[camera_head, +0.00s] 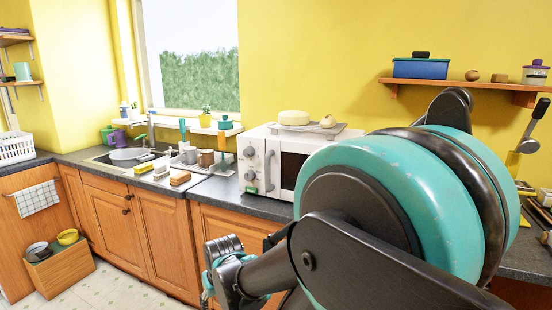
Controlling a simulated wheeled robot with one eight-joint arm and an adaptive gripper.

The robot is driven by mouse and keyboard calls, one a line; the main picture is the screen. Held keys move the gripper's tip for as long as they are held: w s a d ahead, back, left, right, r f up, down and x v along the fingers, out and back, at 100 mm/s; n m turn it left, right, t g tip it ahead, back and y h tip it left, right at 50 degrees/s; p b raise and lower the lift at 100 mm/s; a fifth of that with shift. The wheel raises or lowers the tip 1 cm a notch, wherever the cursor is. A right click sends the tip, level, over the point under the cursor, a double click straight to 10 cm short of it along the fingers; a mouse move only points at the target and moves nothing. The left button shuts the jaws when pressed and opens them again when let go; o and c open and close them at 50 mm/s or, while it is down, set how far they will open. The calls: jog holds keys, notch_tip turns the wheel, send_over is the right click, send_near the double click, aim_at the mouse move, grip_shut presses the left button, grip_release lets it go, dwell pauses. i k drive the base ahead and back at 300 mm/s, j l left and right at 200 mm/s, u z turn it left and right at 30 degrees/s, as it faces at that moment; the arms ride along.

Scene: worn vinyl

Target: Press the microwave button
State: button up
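The white microwave (258,141) stands on the dark counter against the yellow wall. Its control panel is at the left of its front, with a round knob (250,152) and smaller round controls (250,176) below. Which of these is the button is too small to tell. A grey vertical handle (269,171) stands beside the dark door window. My large teal and black arm hides the microwave's right part. The end of my arm, with my gripper (212,280), is low in front of the cabinets, below and left of the microwave. Its fingers cannot be made out.
A tray (335,132) with a pale round item lies on top of the microwave. A sink (112,160), sponges and jars are to its left. A wall shelf (455,84) holds a blue box at the right. Floor shows at the lower left, beside a low bin (60,268).

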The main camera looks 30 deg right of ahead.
aim_at(251, 191)
jog(key=z, duration=0.8)
